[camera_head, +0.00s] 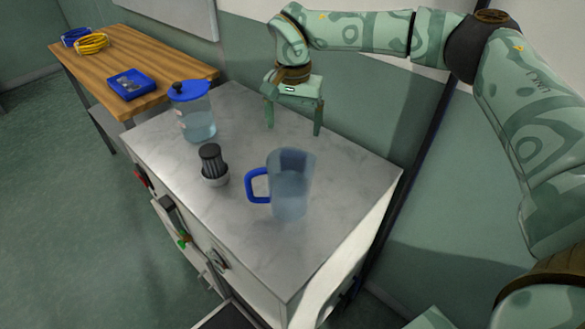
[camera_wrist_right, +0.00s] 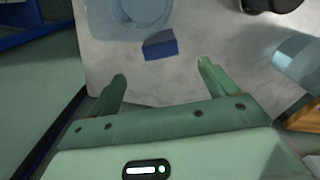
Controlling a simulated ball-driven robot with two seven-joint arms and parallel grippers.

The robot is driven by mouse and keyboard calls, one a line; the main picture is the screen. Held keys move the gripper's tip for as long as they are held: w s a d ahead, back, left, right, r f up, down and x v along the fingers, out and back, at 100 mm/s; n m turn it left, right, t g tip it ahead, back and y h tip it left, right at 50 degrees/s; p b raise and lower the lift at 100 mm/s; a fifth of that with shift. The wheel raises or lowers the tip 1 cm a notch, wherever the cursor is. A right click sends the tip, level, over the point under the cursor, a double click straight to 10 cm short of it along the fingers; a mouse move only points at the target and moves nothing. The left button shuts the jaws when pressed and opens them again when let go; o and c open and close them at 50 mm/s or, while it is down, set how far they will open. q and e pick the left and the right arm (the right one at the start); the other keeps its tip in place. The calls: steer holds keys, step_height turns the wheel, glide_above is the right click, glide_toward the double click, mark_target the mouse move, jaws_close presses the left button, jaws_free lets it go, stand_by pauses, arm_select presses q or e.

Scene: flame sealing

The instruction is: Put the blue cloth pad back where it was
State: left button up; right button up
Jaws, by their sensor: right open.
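The blue cloth pad (camera_wrist_right: 160,47) shows in the right wrist view as a small blue block on the grey bench top, close beside the clear pitcher (camera_wrist_right: 144,14). It lies ahead of my right gripper's fingertips, between their lines but apart from them. In the head view the pad is behind the pitcher (camera_head: 291,193); only a dark blue patch shows through the clear wall. My right gripper (camera_head: 293,129) is open and empty, pointing down over the back of the bench. It also shows in the wrist view (camera_wrist_right: 160,72). My left gripper is not in view.
On the bench (camera_head: 262,251) stand a blue-lidded jar (camera_head: 197,120) at left and a black ribbed piece (camera_head: 211,158) on a pale base. The pitcher's blue handle (camera_head: 256,185) points left. A wooden table (camera_head: 139,52) carries a blue tray (camera_head: 131,83) and coils.

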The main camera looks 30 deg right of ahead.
step_height(320, 180, down, 2)
steer(key=shift+s+d+f, duration=0.1)
steer(key=shift+d+f, duration=0.05)
steer(key=shift+f, duration=0.1)
steer(key=shift+f+b, duration=0.35)
steer(key=shift+f, duration=0.15)
step_height(320, 180, down, 5)
steer(key=shift+r+b, duration=0.2)
steer(key=shift+b, duration=0.65)
steer(key=shift+r, duration=0.1)
